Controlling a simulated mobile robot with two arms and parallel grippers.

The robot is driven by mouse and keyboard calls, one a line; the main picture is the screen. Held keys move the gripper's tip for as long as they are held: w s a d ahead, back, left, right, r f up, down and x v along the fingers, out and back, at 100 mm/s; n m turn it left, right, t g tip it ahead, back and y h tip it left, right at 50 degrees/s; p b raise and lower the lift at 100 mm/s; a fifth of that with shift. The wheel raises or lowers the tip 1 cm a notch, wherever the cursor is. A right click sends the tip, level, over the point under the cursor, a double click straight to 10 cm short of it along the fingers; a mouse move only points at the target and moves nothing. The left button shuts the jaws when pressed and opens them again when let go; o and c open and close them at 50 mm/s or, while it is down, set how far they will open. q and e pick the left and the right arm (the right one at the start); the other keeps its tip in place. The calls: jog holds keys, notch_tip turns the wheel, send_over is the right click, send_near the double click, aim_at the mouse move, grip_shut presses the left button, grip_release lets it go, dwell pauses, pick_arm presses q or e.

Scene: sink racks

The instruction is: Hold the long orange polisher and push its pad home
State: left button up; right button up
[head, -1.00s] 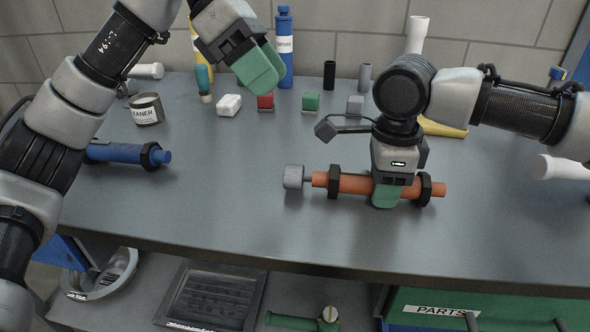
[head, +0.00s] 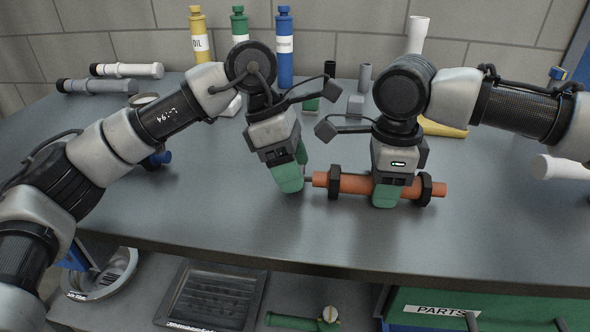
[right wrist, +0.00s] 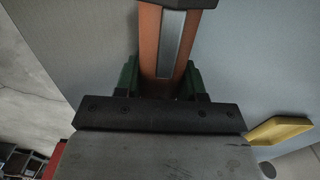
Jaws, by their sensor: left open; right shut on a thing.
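The long orange polisher (head: 355,184) lies along the table near its front edge, with a black collar near each end. My right gripper (head: 387,197) is shut on its middle; the right wrist view also shows the orange body (right wrist: 164,45) between the green fingers (right wrist: 163,80). My left gripper (head: 293,180) is open at the polisher's left end, fingers pointing down. The grey pad at that end is hidden behind or between the left fingers. I cannot tell whether they touch it.
A blue tool (head: 160,158) is mostly hidden behind my left arm. Yellow, green and blue bottles (head: 284,50) stand at the back wall. A yellow piece (head: 442,128) lies behind my right gripper. The table front (head: 230,225) is clear.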

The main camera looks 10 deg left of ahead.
pick_arm(q)
jog(key=shift+s+d+f, duration=0.1)
jog(key=shift+d+f, duration=0.1)
jog(key=shift+f, duration=0.25)
grip_shut()
jog(key=shift+d, duration=0.95)
grip_release()
jog(key=shift+a+r, duration=0.1)
jog(key=v, duration=1.1)
jog(key=shift+r, duration=0.4)
jog(key=shift+a, duration=0.1)
